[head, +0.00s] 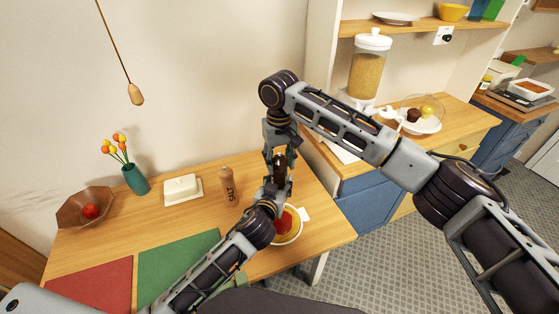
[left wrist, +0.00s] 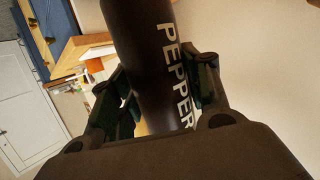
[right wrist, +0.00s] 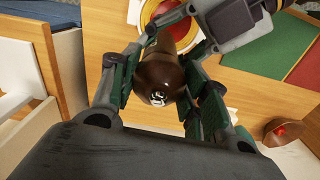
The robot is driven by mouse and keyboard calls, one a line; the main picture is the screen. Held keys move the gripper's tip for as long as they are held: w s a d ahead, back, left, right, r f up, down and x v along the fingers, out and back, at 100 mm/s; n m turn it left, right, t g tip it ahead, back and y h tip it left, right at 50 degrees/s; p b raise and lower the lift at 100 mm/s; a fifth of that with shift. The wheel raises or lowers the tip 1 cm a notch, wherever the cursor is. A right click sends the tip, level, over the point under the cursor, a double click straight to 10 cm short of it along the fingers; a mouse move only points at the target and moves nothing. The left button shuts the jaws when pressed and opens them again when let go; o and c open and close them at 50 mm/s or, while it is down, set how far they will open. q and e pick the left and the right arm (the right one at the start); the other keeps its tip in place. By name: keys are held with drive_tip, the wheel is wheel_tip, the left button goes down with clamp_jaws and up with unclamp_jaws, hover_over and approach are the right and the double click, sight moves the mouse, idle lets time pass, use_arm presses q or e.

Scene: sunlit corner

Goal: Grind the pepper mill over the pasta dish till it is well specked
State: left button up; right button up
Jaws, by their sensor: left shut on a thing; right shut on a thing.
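The pepper mill (head: 279,163) is held upright or slightly tilted above the pasta dish (head: 287,228), a pale round dish with red sauce. My left gripper (head: 274,190) is shut on the mill's dark body, whose PEPPER lettering shows in the left wrist view (left wrist: 160,60). My right gripper (head: 280,152) comes from above and is shut on the mill's brown top; this top shows between the fingers in the right wrist view (right wrist: 158,80). The dish lies partly hidden behind my left arm, and its edge shows past the mill (right wrist: 141,14). I cannot make out specks on the pasta.
A salt mill (head: 227,186), a butter dish (head: 183,196), a vase (head: 136,180) and a wooden bowl (head: 70,208) stand on the table left of the grippers. Green (head: 170,262) and red (head: 100,290) mats lie in front. A cord pull (head: 135,94) hangs at upper left.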

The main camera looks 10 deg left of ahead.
sight(280, 154)
drive_tip(key=m, duration=0.3)
drive_tip(key=shift+w+d+m, duration=0.1)
drive_tip(key=shift+d+m, duration=0.05)
drive_tip(key=shift+m, duration=2.25)
drive_tip(key=o, duration=1.1)
drive_tip(key=shift+r, duration=0.1)
drive_tip(key=shift+r, duration=5.9)
